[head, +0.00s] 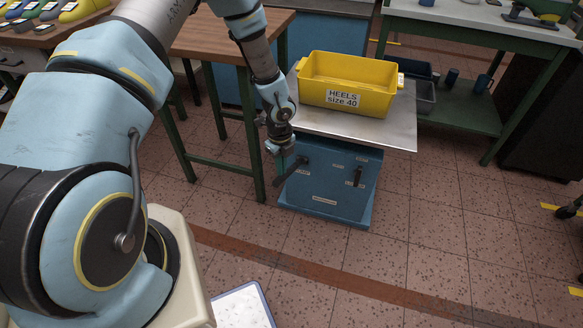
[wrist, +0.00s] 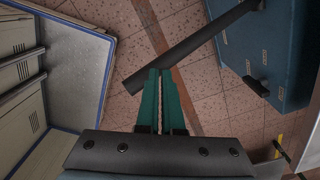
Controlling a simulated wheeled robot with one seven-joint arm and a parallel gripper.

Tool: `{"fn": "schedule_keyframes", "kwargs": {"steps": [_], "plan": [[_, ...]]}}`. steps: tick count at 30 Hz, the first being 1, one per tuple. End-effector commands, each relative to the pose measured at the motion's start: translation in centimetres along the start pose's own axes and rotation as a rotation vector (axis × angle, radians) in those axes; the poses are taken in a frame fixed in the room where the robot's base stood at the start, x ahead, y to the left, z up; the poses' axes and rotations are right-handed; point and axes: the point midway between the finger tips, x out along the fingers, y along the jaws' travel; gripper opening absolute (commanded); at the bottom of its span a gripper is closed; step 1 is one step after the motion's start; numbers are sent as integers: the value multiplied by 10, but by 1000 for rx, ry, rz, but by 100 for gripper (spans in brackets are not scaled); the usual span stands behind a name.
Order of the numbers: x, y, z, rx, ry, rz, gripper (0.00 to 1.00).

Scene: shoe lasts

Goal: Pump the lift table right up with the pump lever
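The lift table has a blue base (head: 328,205) and a grey metal top (head: 398,128). Its dark pump lever (head: 290,174) slopes down and to the left from a pivot on the base front. In the wrist view, the lever (wrist: 195,46) crosses from the blue base to a free end at left. My gripper (head: 275,150) is close to the lever, left of the base. Its green fingers (wrist: 161,72) are together with only a thin gap and nothing visible between them. Their tips overlap the lever near its free end; whether they touch it I cannot tell.
A yellow crate (head: 350,78) labelled "HEELS size 40" stands on the lift table. A second, short dark handle (head: 357,177) is on the base front. A brown-topped bench (head: 205,42) stands left, a green bench (head: 455,102) right. The floor in front is clear.

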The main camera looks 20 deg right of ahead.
Motion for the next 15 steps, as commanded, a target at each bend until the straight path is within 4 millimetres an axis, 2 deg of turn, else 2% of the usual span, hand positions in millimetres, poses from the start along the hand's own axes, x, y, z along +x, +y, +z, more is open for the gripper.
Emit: {"fn": "schedule_keyframes", "kwargs": {"steps": [1,15], "plan": [[14,2,0,0,1,3,0],[69,1,0,0,1,1,0]]}}
